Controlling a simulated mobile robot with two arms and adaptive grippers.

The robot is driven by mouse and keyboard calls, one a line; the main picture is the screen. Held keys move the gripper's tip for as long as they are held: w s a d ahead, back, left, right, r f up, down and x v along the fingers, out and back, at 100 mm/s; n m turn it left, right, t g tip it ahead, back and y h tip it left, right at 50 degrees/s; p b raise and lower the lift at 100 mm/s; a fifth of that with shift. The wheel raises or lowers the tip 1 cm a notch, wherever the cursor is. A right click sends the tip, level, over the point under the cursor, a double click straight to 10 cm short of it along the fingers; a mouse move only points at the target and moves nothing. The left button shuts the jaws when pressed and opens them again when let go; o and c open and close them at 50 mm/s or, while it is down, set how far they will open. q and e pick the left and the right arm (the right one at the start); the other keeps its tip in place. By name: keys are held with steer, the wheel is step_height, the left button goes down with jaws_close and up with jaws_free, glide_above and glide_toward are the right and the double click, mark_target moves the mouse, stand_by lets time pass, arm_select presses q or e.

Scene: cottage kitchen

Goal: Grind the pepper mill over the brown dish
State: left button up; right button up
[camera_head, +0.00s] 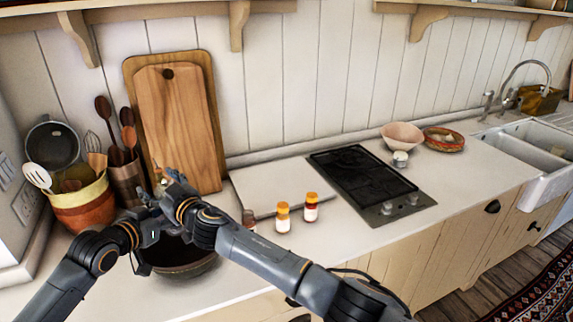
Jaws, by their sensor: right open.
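A dark brown bowl-like dish (185,270) stands on the counter at the lower left, partly hidden under my arms. My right gripper (163,188) is open above and behind the dish, in front of the cutting boards. My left gripper (146,224) is close beside it above the dish's left side; the arms overlap, and its fingers are hard to make out. I cannot clearly pick out a pepper mill. Two small jars with orange tops, one left (283,217) and one right (311,208), stand right of the dish. A third small container (249,218) is partly hidden by my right arm.
Cutting boards (180,120) lean on the wall. Utensil crocks (82,205) stand at left. A white board (270,186) lies beside the black hob (365,180). A pink bowl (402,134), white pot (400,159) and patterned dish (443,139) sit behind. The front-right counter is clear.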

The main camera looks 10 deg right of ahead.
steer(key=s+d+n+g+y, duration=0.1)
steer(key=s+d, duration=0.7)
steer(key=d, duration=0.1)
steer(key=w+d+n+t+h, duration=0.1)
steer(key=w+d+n+t, duration=0.1)
steer(key=d, duration=0.5)
steer(key=w+d+r+n+t, duration=0.1)
steer(key=w+d+n+t, duration=0.1)
steer(key=w+d+n, duration=0.3)
steer(key=w+d+n+t+h, duration=0.1)
steer(key=w+d+n, duration=0.3)
steer(key=d, duration=0.6)
steer(key=n+t, duration=0.1)
steer(key=n, duration=0.1)
steer(key=shift+d+r+n+h, duration=0.2)
steer(key=shift+d+n+h, duration=0.1)
steer(key=shift+d+n, duration=0.1)
steer(key=shift+a, duration=0.1)
